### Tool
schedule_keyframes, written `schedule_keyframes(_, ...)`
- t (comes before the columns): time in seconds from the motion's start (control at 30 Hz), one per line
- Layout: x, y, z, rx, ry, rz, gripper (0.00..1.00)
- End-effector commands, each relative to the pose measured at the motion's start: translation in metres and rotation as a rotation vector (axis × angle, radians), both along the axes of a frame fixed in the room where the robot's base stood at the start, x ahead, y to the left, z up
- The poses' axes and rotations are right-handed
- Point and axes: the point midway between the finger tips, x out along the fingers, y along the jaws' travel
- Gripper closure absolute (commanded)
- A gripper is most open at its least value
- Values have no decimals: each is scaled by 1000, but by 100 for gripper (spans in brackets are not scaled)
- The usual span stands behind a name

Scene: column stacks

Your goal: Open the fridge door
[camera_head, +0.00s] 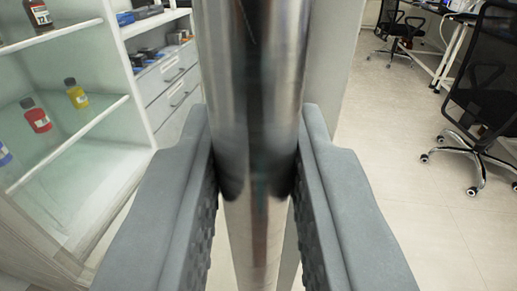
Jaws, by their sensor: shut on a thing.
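A shiny vertical metal bar, the fridge door handle (250,90), runs down the middle of the view from the top edge. My gripper (254,165) has its two grey fingers shut on the handle, one pad on each side. A pale upright panel, apparently the door edge (337,60), shows just right of the handle. The lit fridge interior appears at the left, with white shelves (90,117). A red bottle (36,116) and a yellow bottle (76,94) stand on a shelf. Much of the door is hidden behind the handle and fingers.
Grey drawers (175,85) stand behind, left of the handle. A black office chair (490,95) on casters stands at the right, with another chair (400,28) and a desk farther back. The pale tiled floor (410,150) is clear between the handle and the chairs.

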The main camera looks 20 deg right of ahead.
Motion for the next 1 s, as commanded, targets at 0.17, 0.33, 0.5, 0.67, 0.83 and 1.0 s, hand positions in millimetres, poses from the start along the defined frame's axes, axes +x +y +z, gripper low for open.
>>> schedule_keyframes(0.17,0,1,1,-1,-2,2,65)
schedule_keyframes(0.33,0,0,1,0,-1,1,61)
schedule_keyframes(0.5,0,0,0,0,0,1,61)
schedule_keyframes(0.67,0,0,0,0,0,0,61)
schedule_keyframes(0.83,-2,1,0,0,-1,1,61)
schedule_keyframes(1.0,-15,5,1,2,-2,1,61)
